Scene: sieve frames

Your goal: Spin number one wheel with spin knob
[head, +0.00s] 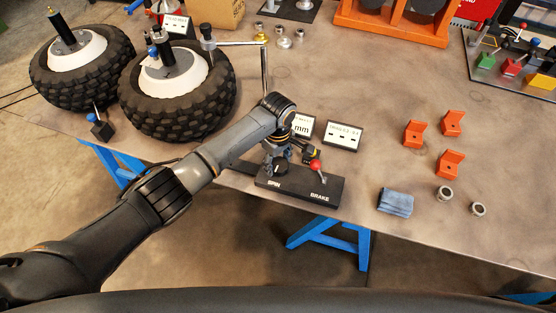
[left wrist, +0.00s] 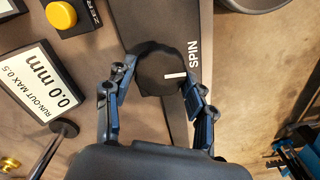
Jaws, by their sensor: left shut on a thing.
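The black spin knob (head: 280,170) sits on a black control panel (head: 300,188) lettered SPIN and BRAKE. My left gripper (head: 277,157) reaches down over it and is shut on it. In the left wrist view the round knob (left wrist: 160,72) with a white mark lies between the two fingers of my left gripper (left wrist: 158,88). Two knobbly black tyres on white hubs stand at the back left, one further left (head: 82,90) and one nearer the panel (head: 180,108). I cannot read a number on either. My right gripper is not in view.
A red-balled brake lever (head: 316,166) stands beside the knob. Small display plates (head: 343,136) and a dial gauge stand (head: 264,65) are behind it. Orange brackets (head: 450,163), a blue cloth (head: 395,202) and metal rings (head: 445,193) lie to the right. The panel is at the table's front edge.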

